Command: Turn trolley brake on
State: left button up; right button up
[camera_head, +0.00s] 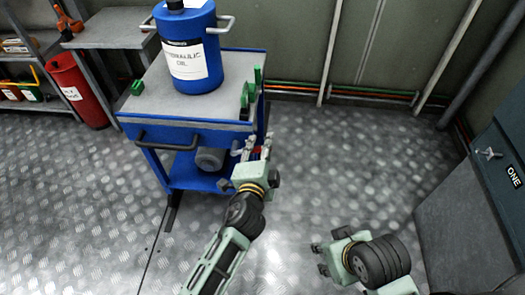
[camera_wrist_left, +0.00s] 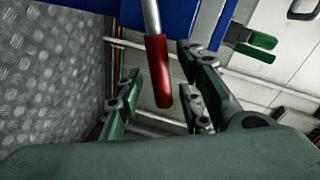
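The blue trolley (camera_head: 185,130) with a grey top stands at the centre left in the head view. Its brake lever is a metal rod with a red grip (camera_wrist_left: 158,72) in the left wrist view. A bit of red (camera_head: 258,150) shows between my left fingers in the head view. My left gripper (camera_head: 253,148) is at the trolley's right side, open. In the wrist view (camera_wrist_left: 163,88) its fingers are either side of the red grip, with gaps visible; contact is not apparent. My right gripper (camera_head: 320,259) is at the lower right, apart from the trolley, its fingers spread and empty.
A blue hydraulic oil canister (camera_head: 188,55) stands on the trolley top, near green clips (camera_head: 250,92). A black push handle (camera_head: 168,140) juts from the trolley front. A grey cabinet (camera_head: 465,225) stands at right. The metal floor (camera_head: 345,160) between is clear.

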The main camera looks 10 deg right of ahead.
pick_arm(q)
jog(key=v, duration=1.2)
